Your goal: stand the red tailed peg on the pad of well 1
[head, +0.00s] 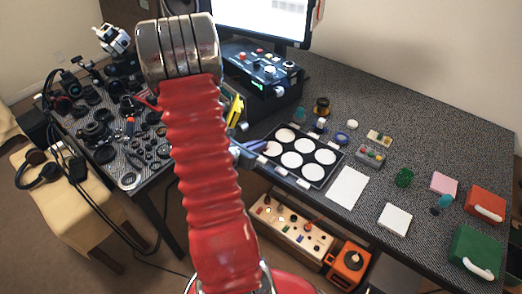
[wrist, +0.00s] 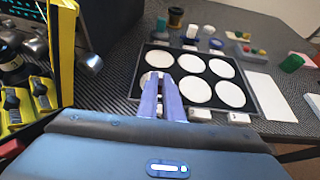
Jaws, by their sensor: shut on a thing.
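The black tray (head: 314,181) holds several white round pads in two rows; it also shows in the wrist view (wrist: 252,100). No well number is readable, so I cannot tell which is well 1. My gripper's slim blue-purple fingers (head: 264,146) reach over the tray's left part in the head view. In the wrist view the fingertips (wrist: 164,78) lie across the near-left pad (wrist: 149,79). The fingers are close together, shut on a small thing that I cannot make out. The red tailed peg is not clearly visible in either view. Height above the pad is unclear.
Small bottles and caps (head: 321,108) stand behind the tray. A white card (head: 347,188) lies right of it. A control box (head: 262,75) and a yellow tool (wrist: 61,50) stand left. Red (head: 485,205) and green (head: 475,252) boxes sit far right.

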